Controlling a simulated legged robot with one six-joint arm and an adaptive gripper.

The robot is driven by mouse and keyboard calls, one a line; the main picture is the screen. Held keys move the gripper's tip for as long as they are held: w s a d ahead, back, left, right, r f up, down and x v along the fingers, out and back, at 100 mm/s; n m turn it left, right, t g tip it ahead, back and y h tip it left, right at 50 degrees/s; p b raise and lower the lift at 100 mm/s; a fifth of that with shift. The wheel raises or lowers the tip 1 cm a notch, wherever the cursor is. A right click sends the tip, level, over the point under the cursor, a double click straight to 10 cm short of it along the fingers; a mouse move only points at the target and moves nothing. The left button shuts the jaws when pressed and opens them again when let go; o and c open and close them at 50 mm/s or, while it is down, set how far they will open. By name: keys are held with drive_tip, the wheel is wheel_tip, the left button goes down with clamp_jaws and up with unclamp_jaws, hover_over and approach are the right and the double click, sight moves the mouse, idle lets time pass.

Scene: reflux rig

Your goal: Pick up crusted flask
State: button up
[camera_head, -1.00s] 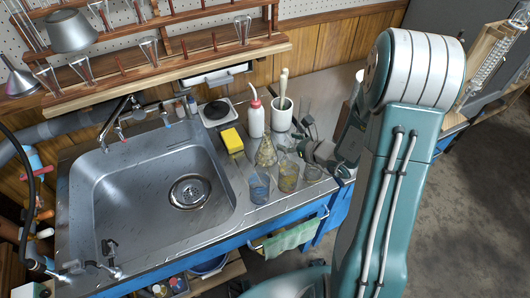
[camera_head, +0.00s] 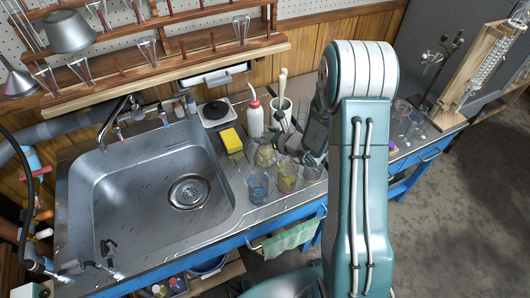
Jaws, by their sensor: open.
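The crusted flask (camera_head: 265,157) is a conical glass flask with a yellowish-brown crust. It stands on the counter right of the sink, behind two beakers. My gripper (camera_head: 285,138) is open just to the right of the flask's upper part and partly overlaps it in the picture. The flask's neck is hard to make out against the dark fingers. I cannot tell whether the fingers touch it.
A blue-tinted beaker (camera_head: 258,187), a yellowish beaker (camera_head: 287,176) and a clear beaker (camera_head: 312,167) stand in front. A yellow sponge (camera_head: 231,140), wash bottle (camera_head: 254,118) and white pot (camera_head: 280,108) stand behind. The sink (camera_head: 140,190) lies left.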

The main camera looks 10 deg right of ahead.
clamp_jaws()
drive_tip(key=shift+r, duration=0.65)
drive_tip(key=s+d+r, duration=0.8)
drive_tip(key=d+r, duration=0.3)
drive_tip(key=shift+s+d+r, duration=0.15)
drive_tip(key=shift+d+r, duration=0.05)
drive_tip(key=shift+r, duration=0.15)
drive_tip(key=shift+a, duration=0.1)
